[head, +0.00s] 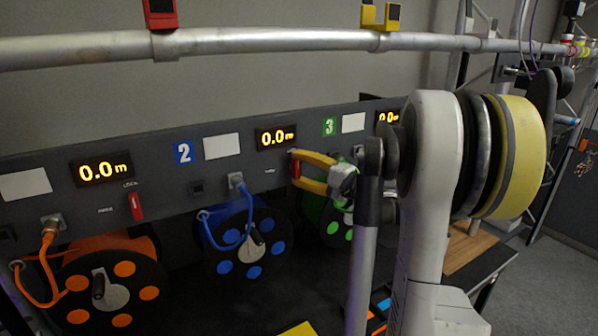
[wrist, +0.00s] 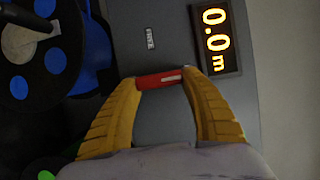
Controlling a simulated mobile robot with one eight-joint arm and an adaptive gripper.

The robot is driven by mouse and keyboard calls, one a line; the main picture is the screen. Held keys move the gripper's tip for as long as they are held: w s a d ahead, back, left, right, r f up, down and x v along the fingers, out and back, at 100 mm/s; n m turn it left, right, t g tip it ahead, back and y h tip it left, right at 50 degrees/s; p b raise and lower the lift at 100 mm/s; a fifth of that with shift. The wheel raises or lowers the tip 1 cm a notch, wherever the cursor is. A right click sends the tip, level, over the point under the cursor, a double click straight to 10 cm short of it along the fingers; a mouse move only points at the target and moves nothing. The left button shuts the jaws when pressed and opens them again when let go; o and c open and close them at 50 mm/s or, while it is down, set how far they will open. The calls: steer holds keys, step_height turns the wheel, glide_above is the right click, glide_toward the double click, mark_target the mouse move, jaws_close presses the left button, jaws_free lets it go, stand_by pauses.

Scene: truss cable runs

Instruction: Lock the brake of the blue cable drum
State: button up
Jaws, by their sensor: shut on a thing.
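The blue cable drum (head: 247,247) hangs below the panel section with the blue 2 plate (head: 183,153). It also shows in the wrist view (wrist: 52,60), at the upper left. Its red brake lever (head: 296,168) is on the panel just under the middle display (head: 276,137). My gripper (head: 298,164) is shut on this lever, with yellow fingers on either side of it. In the wrist view the red lever (wrist: 160,79) spans between the fingertips. The lever looks upright on the panel, with the FREE label (wrist: 150,38) to its left. Its LOCK label is hidden.
The orange drum (head: 108,285) with its own upright red lever (head: 136,206) is at the left. The green drum (head: 335,222) is partly behind my gripper. A blue cable (head: 247,215) runs from the panel socket to the blue drum. A truss pipe (head: 250,41) crosses above.

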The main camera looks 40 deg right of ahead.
stand_by(0.4)
steer(key=o, duration=1.2)
steer(key=s+d, duration=0.1)
steer(key=s, duration=1)
steer(key=shift+s+d, duration=0.4)
